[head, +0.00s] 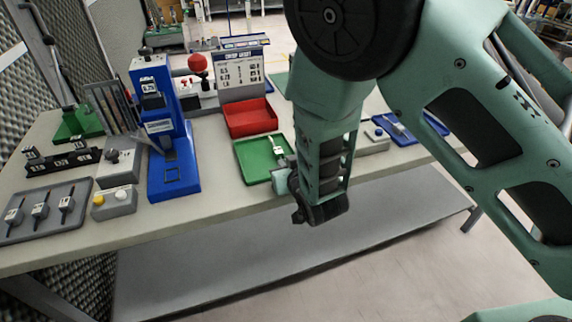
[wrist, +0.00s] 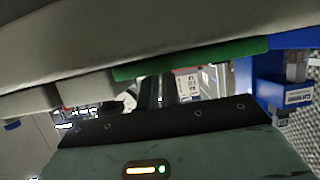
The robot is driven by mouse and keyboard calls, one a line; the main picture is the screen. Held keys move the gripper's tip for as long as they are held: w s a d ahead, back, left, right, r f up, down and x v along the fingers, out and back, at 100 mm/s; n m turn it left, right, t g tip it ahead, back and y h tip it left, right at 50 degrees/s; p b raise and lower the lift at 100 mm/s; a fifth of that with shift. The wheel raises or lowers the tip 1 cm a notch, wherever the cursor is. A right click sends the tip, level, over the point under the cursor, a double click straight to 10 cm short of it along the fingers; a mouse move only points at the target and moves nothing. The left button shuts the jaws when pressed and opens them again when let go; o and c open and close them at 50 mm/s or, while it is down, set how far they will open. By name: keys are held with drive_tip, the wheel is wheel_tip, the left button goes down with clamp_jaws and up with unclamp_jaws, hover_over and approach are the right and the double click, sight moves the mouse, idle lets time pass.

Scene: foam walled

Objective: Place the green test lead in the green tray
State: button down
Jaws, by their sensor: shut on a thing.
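The green tray (head: 248,170) lies on the bench near its front edge, in front of the red tray. My gripper (head: 285,166) is at the tray's right side, low over it, and shut on a small grey test lead with a pale label (head: 278,150). The lead appears over the tray's right part; I cannot tell whether it touches the tray floor. Its green marking is not clear. The wrist view shows a green tray edge (wrist: 190,60), but the fingertips and the lead do not show clearly there.
The red tray (head: 250,117) stands behind, before a chart board (head: 240,73). A blue press (head: 172,172) stands left. A grey tray (head: 40,226) with several leads lies far left. A blue tray (head: 397,133) lies right, beyond a grey block (head: 374,143).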

drive_tip(key=shift+f, duration=0.25)
drive_tip(key=c, duration=1.6)
unclamp_jaws()
drive_tip(key=shift+r, duration=0.1)
